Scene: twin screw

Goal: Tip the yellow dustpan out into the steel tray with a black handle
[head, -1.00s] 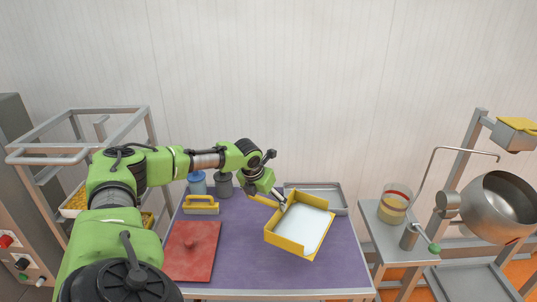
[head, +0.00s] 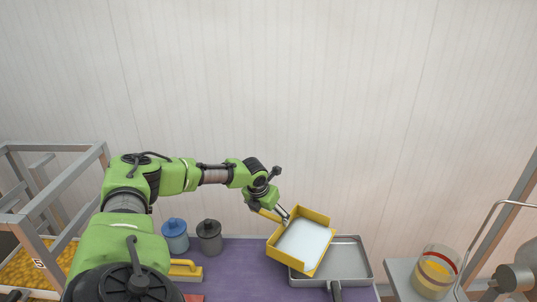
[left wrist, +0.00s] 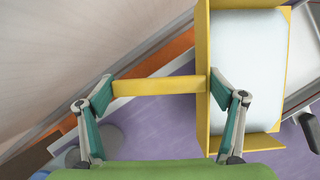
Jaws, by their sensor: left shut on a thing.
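The yellow dustpan (head: 272,254) holds a white mass (head: 303,243) and is in the air. It overlaps the left part of the steel tray (head: 357,274) in the head view. My left gripper (head: 284,214) is shut on the dustpan's handle. In the left wrist view the yellow handle (left wrist: 160,88) runs between the fingers, and the white mass (left wrist: 247,65) still fills the pan. The tray's inside is partly hidden by the dustpan. My right gripper is not in view.
A blue canister (head: 175,236) and a grey canister (head: 209,238) stand left of the dustpan. A yellow-handled tool (head: 186,270) lies in front of them. A clear jar (head: 436,271) stands on a side stand at the right. The wall rises behind the table.

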